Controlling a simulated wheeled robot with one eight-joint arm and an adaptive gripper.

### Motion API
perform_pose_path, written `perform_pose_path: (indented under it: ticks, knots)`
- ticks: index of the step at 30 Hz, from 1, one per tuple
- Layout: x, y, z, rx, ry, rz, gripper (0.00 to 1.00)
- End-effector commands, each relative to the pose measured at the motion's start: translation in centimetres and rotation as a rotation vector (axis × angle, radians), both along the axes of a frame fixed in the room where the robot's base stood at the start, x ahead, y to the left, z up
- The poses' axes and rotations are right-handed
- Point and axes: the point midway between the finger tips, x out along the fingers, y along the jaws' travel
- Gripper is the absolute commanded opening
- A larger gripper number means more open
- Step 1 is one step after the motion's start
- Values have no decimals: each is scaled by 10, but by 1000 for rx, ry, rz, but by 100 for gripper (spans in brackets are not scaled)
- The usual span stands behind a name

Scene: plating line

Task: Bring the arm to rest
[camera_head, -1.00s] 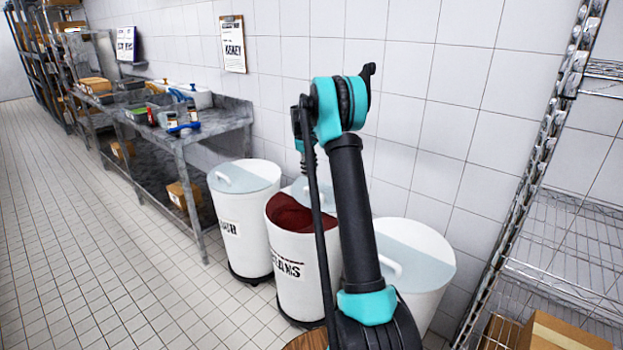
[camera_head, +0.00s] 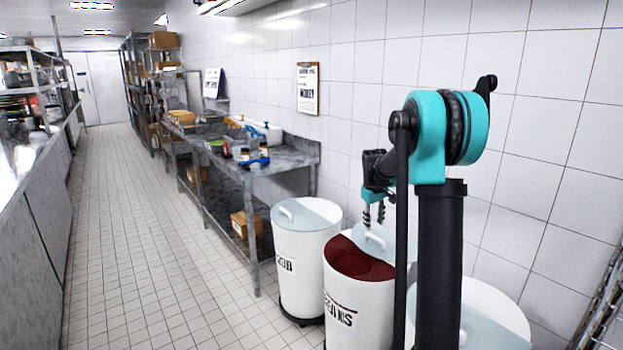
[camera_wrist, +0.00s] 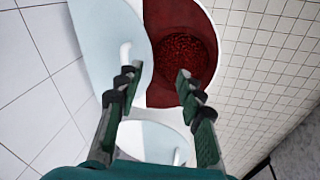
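My gripper (camera_head: 374,215) hangs over the middle white bin (camera_head: 352,311), near its lid, with my arm rising in front of the bins. In the wrist view my gripper (camera_wrist: 158,78) points down with its two fingers spread apart and nothing between them. Below it the bin is partly open, with red beans (camera_wrist: 188,58) inside and a pale lid half (camera_wrist: 105,40) beside the opening. In the head view the lower part of my arm hides part of the middle bin and the bin to its right.
A white bin (camera_head: 298,262) stands left of the middle one, and another (camera_head: 497,318) stands right. A steel table (camera_head: 285,160) with containers and a blue scoop (camera_head: 255,162) runs along the tiled wall. The tiled floor (camera_head: 150,250) is clear. A wire rack (camera_head: 605,315) stands at far right.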

Motion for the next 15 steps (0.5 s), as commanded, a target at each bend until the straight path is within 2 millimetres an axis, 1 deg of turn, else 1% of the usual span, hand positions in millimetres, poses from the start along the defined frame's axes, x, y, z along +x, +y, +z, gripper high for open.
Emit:
perform_pose_path:
  ticks: [1,8,9,11,12,14,15]
  knots:
    - [-23,4,2,10,-12,-20,38]
    - [-115,19,-3,63,-68,-124,38]
    - [-131,21,-5,73,-77,-142,38]
    - [-157,25,-10,88,-90,-169,38]
    - [-174,27,-13,98,-99,-188,38]
    - [-199,30,-19,114,-113,-216,38]
    - [-216,33,-24,125,-122,-233,38]
